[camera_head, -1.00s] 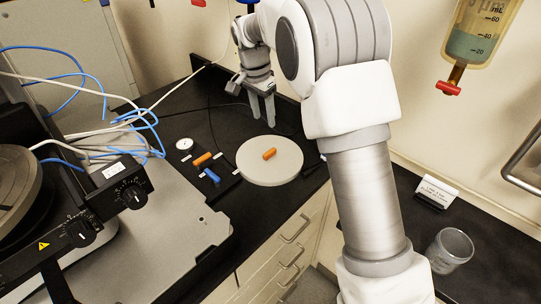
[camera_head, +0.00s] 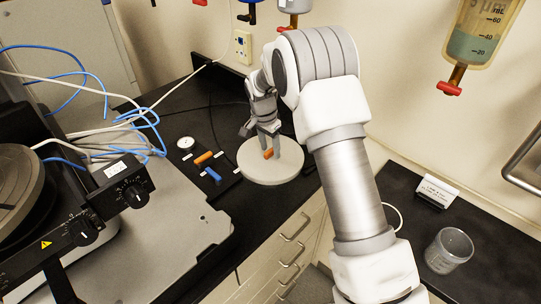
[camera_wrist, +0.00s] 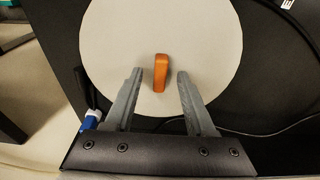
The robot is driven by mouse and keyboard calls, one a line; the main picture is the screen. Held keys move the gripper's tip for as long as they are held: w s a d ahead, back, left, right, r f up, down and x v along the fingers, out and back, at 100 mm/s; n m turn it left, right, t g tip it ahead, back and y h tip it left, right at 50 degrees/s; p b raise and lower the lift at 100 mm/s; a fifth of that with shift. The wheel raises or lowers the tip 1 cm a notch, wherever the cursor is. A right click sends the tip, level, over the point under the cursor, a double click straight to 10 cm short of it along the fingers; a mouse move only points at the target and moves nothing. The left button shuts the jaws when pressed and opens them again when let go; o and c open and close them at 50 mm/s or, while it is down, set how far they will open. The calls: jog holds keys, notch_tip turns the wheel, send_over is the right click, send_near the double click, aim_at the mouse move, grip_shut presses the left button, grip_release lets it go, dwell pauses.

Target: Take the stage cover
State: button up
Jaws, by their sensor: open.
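The stage cover (camera_head: 258,172) is a flat, round, pale grey disc with an orange handle (camera_head: 267,154) at its middle. It lies on the black bench top. My gripper (camera_head: 264,153) is open over the disc, with its fingers pointing down around the handle's place. In the wrist view the handle (camera_wrist: 161,71) stands between and slightly beyond the two open fingertips of my gripper (camera_wrist: 159,74), apart from both. The disc (camera_wrist: 200,35) fills the upper middle of that view. I cannot tell the exact height of the fingertips above the disc.
Left of the disc lie small orange (camera_head: 203,158) and blue (camera_head: 212,175) pieces and a round gauge (camera_head: 185,143). The profiler (camera_head: 150,220) stands at left with loose cables. A beaker (camera_head: 449,250) and a sign (camera_head: 437,191) stand on the right bench. The wall is close behind.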

aim_at(271, 151)
grip_shut()
jog(key=shift+r, duration=0.1)
dwell(0.6)
jog(key=shift+w+r, duration=0.1)
jog(key=shift+r, duration=0.2)
jog(key=r, duration=0.2)
jog(key=shift+s+r+b, duration=0.35)
jog(key=s, duration=0.5)
jog(key=s+b, duration=0.1)
jog(key=s, duration=0.5)
jog(key=s+b, duration=0.1)
jog(key=s, duration=0.5)
jog(key=shift+s+d, duration=0.2)
jog(key=shift+d, duration=0.05)
